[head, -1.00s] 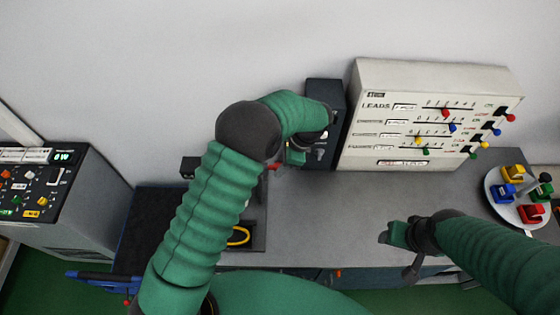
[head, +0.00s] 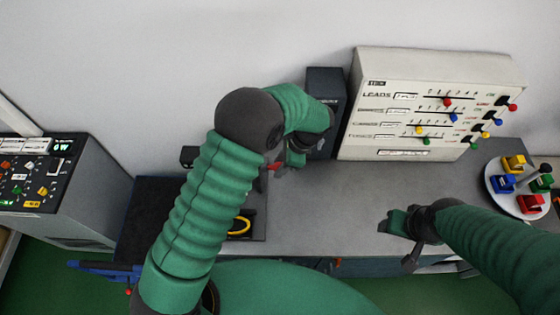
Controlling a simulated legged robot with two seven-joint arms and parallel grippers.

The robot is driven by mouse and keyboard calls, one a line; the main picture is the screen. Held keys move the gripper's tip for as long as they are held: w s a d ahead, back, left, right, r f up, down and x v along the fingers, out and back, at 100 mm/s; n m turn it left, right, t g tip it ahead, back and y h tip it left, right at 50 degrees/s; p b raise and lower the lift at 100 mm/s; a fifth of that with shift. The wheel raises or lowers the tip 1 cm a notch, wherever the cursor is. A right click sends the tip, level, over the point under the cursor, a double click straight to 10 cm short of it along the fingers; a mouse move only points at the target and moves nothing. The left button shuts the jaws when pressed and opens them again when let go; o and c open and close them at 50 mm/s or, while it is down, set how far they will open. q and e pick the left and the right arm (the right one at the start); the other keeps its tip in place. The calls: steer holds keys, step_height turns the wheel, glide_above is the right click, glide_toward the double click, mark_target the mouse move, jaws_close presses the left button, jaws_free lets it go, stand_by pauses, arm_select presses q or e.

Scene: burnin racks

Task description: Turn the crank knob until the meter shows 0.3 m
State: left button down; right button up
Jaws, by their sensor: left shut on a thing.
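My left gripper (head: 284,160) is at the middle of the bench, in front of the dark upright box (head: 325,88). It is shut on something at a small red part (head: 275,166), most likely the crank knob. My own wrist and forearm hide most of the knob and whatever it is mounted on. No meter reading of length can be made out. My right gripper (head: 393,223) hangs above the front of the bench, apart from everything, and its jaws are too small to judge.
A white LEADS panel (head: 360,145) with coloured sliders stands at the back right. A round white plate (head: 495,198) with coloured blocks is at the far right. A black console (head: 85,190) is at left. A yellow loop (head: 240,228) lies by my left arm. Mid-bench is clear.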

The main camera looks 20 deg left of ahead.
arm_select(q)
steer(key=shift+s+d+f, duration=0.25)
steer(key=shift+s+f, duration=0.25)
steer(key=shift+s, duration=0.05)
steer(key=shift+s+d+f+b, duration=0.1)
steer(key=shift+s+f+b, duration=0.3)
steer(key=shift+f, duration=0.15)
steer(key=shift+s+d+f+b, duration=0.1)
steer(key=shift+s+f+b, duration=0.2)
steer(key=shift+f, duration=0.25)
